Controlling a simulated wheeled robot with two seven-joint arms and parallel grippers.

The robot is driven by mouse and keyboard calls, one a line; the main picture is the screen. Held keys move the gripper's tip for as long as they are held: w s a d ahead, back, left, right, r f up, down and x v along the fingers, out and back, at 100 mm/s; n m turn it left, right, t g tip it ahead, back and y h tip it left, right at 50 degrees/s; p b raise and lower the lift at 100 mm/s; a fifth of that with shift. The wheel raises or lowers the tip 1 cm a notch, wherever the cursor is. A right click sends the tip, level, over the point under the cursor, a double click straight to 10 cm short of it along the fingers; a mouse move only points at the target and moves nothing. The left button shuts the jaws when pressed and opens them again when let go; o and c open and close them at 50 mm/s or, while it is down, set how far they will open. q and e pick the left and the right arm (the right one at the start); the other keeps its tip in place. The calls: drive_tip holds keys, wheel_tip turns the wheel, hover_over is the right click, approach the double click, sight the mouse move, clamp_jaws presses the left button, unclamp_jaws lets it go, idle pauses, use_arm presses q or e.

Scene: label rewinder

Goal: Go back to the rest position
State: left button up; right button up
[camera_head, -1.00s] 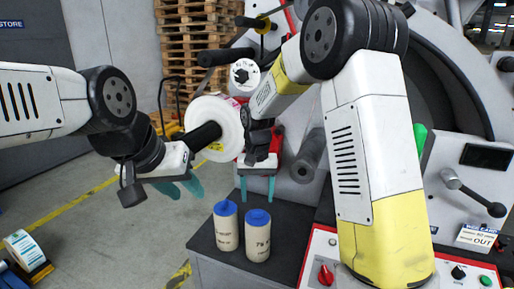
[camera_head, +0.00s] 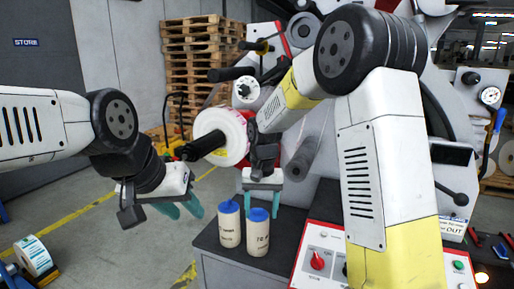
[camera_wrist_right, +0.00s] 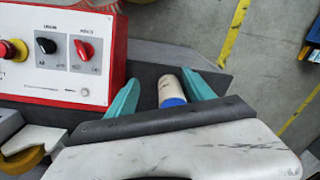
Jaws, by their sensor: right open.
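My left gripper (camera_head: 181,208) hangs at the left of the head view, its two teal fingers apart with nothing between them. My right gripper (camera_head: 262,204) is open above the small dark table, its fingers pointing down just over two beige cylinders with blue tops. The left cylinder (camera_head: 229,226) and the right cylinder (camera_head: 257,236) stand upright side by side. The right wrist view shows the gripper's open fingers (camera_wrist_right: 160,92) on either side of one cylinder (camera_wrist_right: 172,90), which seems to stand below them. I cannot tell whether a finger touches it.
A white roll (camera_head: 232,136) sits on a dark spindle on the machine behind my grippers. A red-and-white control panel (camera_head: 320,245) is right of the table (camera_head: 218,250). A label roll (camera_head: 34,257) is at lower left. Pallets (camera_head: 200,60) stand behind.

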drive_tip(key=s+d+r+t+y, duration=0.2)
drive_tip(key=s+d+r+t, duration=0.1)
drive_tip(key=s+d+r, duration=0.7)
drive_tip(key=s+d+r+t, duration=0.3)
drive_tip(key=s+r, duration=0.1)
drive_tip(key=s, duration=0.6)
drive_tip(key=shift+s+r+n, duration=0.25)
drive_tip(key=shift+s+n, duration=0.05)
drive_tip(key=shift+s, duration=0.05)
idle(1.1)
